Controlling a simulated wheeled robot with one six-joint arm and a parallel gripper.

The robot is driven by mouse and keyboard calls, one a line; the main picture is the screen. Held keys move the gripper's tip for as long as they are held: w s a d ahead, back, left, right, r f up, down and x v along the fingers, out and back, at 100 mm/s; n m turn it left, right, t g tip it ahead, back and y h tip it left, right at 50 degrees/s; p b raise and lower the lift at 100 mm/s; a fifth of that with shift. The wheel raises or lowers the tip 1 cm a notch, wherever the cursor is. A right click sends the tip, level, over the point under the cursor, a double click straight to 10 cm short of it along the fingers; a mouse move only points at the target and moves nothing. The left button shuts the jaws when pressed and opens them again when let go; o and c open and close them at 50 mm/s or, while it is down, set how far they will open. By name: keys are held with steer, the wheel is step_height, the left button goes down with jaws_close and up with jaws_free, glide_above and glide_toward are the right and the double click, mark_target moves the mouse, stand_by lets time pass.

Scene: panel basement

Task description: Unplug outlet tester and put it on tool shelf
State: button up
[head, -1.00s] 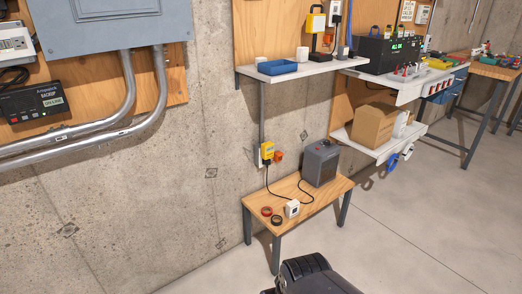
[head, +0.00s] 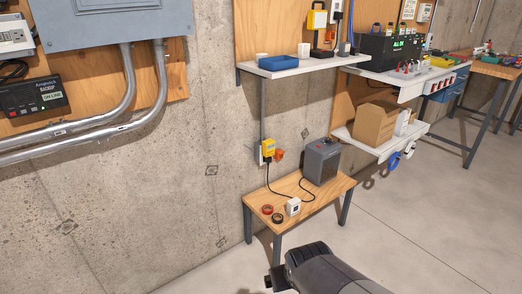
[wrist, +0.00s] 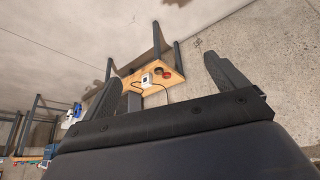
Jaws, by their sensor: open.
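A small orange plug-in piece (head: 279,154), which looks like the outlet tester, sits at the wall outlet (head: 261,158) above a low wooden bench. A yellow plug-in device (head: 268,146) with a black cord is beside it on the left. A white wall shelf (head: 305,65), possibly the tool shelf, is above. My gripper (head: 277,280) is at the bottom of the head view, in front of the bench and well away from the outlet. In the wrist view my gripper (wrist: 184,42) is open and empty, its fingers wide apart. The outlet is not clear in that view.
The wooden bench (head: 288,187) holds a grey box (head: 321,161), a white cube-like device (head: 293,206) and tape rolls (head: 272,213). The shelf carries a blue tray (head: 278,62). A lower shelf holds a cardboard box (head: 375,124). Floor right of the bench is clear.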

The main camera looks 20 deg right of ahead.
steer(key=w+d+f+n+t+h+b, duration=0.1)
steer(key=w+d+f+t+b, duration=0.15)
steer(key=w+d, duration=0.4)
steer(key=w+d+f+t+b, duration=0.2)
steer(key=w+d+t+b, duration=0.25)
steer(key=w, duration=0.25)
step_height(320, 180, down, 6)
steer(key=d+n+t+y+b, duration=0.2)
steer(key=n+t+y+b, duration=0.1)
steer(key=y, duration=0.5)
steer(key=t+b, duration=0.1)
steer(key=b, duration=0.1)
steer(key=shift+d+r+n+t+b, duration=0.15)
steer(key=shift+d+n+t+b, duration=0.15)
steer(key=shift+d, duration=0.05)
steer(key=shift+c, duration=0.3)
